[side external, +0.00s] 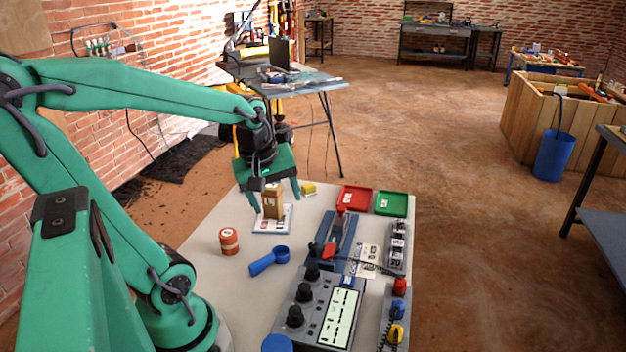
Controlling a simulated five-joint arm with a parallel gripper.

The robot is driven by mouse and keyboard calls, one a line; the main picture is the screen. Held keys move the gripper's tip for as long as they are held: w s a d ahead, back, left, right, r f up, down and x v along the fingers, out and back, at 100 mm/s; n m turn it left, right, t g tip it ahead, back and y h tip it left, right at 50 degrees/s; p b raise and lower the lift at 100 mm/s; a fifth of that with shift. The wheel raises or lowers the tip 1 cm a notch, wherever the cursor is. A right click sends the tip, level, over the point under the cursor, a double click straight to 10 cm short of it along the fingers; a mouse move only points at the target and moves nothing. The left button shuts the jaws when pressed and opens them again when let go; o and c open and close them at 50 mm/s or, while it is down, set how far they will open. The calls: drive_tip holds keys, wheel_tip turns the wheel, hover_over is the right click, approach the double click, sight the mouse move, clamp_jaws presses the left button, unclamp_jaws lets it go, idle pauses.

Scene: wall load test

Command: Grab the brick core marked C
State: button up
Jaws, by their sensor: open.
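My gripper (268,182) is open and points down at the far left of the pale table. A brown block (273,204) with a light patch stands upright right below it, on a white printed card (263,225). I cannot tell whether the fingers touch or straddle the block. An orange-red cylinder (229,241) with a pale label band stands apart, nearer the camera; it looks like a brick core. No letter C can be read on anything, so I cannot tell which thing is the core marked C.
A blue scoop-like tool (269,261) lies beside the cylinder. A blue press-like device (338,238), a grey control box (320,308) and a rack of small labelled pieces (397,246) fill the right side.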

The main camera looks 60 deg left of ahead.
drive_tip(key=s+a+f+n+g, duration=0.2)
drive_tip(key=a+f+n, duration=0.2)
drive_tip(key=a+n, duration=0.5)
drive_tip(key=n+h, duration=0.1)
drive_tip(key=n, duration=1)
hover_over(227, 233)
drive_tip(key=w, duration=0.1)
drive_tip(key=shift+g, duration=0.4)
drive_tip(key=f, duration=0.5)
drive_tip(key=shift+d+f, duration=0.2)
drive_tip(key=shift+d, duration=0.15)
drive_tip(key=shift+s+a+f+n, duration=0.3)
drive_tip(key=shift+s+a+n, duration=0.05)
drive_tip(key=shift+n, duration=0.35)
drive_tip(key=shift+f, duration=0.15)
drive_tip(key=shift+f, duration=1.15)
drive_tip(key=shift+s+f, duration=0.15)
drive_tip(key=shift+f, duration=2.45)
drive_tip(key=shift+c, duration=0.5)
